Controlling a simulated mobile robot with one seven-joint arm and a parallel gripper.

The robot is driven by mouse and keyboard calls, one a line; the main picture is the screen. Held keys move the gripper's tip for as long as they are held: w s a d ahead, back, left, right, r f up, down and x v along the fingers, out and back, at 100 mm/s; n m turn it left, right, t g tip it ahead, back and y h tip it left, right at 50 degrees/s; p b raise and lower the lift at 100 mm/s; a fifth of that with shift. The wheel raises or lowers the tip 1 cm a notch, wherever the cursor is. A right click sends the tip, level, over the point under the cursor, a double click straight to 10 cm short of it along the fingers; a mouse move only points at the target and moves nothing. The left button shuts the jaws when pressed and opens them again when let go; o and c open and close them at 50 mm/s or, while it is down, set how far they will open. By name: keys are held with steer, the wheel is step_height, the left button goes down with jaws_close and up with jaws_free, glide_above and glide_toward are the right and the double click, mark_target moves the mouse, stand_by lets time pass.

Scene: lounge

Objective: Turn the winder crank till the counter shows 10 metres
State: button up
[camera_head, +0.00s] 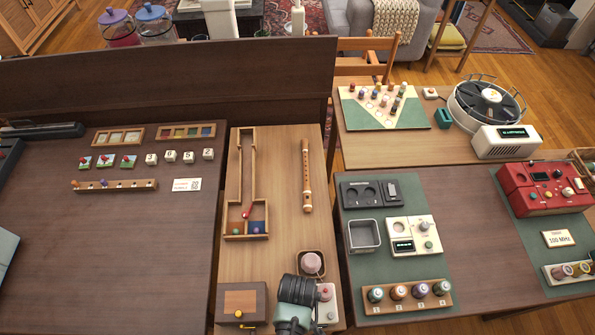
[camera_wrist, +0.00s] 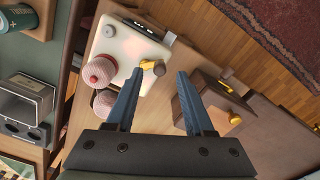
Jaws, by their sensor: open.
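The winder (camera_wrist: 125,55) has a cream body with a pink wound spool (camera_wrist: 100,71), a grey knob (camera_wrist: 109,31), a dark counter window (camera_wrist: 145,28) and a yellow crank handle (camera_wrist: 153,67). The counter's digits are too small to read. My gripper (camera_wrist: 160,71) is open, its two blue fingers pointing toward the winder; the yellow handle appears between the fingertips, nearer the left one. I cannot tell whether either finger touches it. In the head view, my arm's end partly covers the winder (camera_head: 327,312) at the front of the middle table.
A pink yarn ball (camera_head: 311,261) sits in a small wooden holder just behind the winder. A wooden box (camera_head: 242,302) with a yellow-knobbed crank (camera_wrist: 235,119) stands left of the winder in the head view. A wooden track (camera_head: 240,180) and a flute (camera_head: 306,175) lie farther back.

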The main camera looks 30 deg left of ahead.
steer(key=shift+f, duration=1.2)
jaws_close()
